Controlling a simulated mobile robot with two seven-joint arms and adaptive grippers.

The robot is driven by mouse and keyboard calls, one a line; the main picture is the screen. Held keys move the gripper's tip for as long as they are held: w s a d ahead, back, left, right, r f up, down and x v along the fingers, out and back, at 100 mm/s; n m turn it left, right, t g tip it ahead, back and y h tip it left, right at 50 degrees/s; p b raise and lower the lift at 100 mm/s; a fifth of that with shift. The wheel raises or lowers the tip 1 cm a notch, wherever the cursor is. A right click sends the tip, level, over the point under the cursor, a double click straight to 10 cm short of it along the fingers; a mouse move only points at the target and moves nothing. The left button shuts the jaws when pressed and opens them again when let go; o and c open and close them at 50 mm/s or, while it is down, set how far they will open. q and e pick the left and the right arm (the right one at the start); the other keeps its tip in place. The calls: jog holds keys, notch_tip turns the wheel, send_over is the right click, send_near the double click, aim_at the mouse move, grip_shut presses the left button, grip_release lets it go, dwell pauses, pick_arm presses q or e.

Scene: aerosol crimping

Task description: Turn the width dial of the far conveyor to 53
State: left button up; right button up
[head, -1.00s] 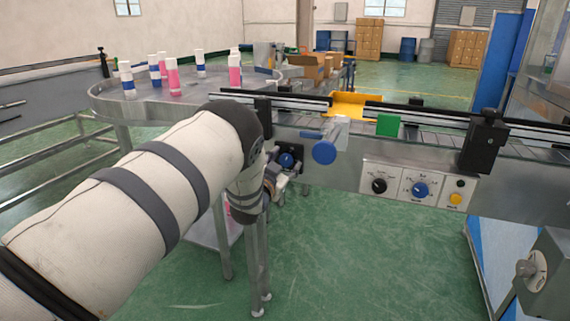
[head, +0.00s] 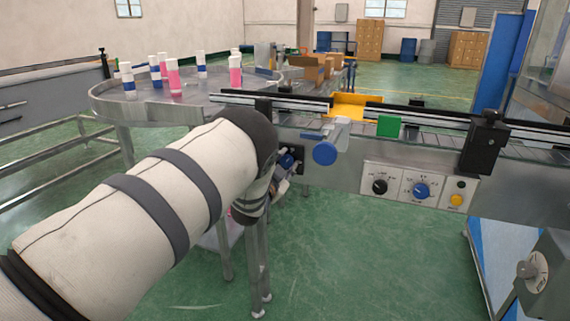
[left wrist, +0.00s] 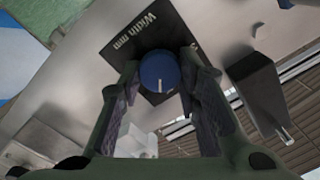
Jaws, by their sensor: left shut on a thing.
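The blue width dial (left wrist: 159,76) sits on a dark plate marked "Width mm" (left wrist: 145,42) on the conveyor's side. My left gripper (left wrist: 161,84) has one finger on each side of the dial and is shut on it. A white pointer line shows on the dial face; the scale numbers cannot be read. In the head view the dial (head: 286,161) shows partly beside my wrist, and the left gripper (head: 281,184) is mostly hidden behind my arm. The conveyor (head: 335,175) runs to the right. My right gripper is not in view.
A blue round knob (head: 325,152) on a clamp sticks out just right of the dial. A control panel (head: 400,205) with knobs lies further right. A round table (head: 130,103) with several bottles stands left. Green floor is open below.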

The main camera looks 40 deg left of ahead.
pick_arm(q)
jog(key=m, duration=0.2)
jog(key=shift+f+m, duration=0.15)
jog(key=shift+m, duration=0.25)
jog(key=m, duration=0.3)
jog(key=shift+f+m+b, duration=0.1)
jog(key=shift+m+b, duration=0.2)
jog(key=m, duration=0.3)
jog(key=shift+b, duration=0.3)
jog(key=shift+m, duration=1.3)
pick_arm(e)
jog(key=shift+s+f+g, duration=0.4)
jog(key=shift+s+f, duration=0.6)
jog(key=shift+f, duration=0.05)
pick_arm(q)
jog(key=shift+b, duration=0.3)
jog(key=o, duration=1.1)
jog(key=shift+o, duration=0.2)
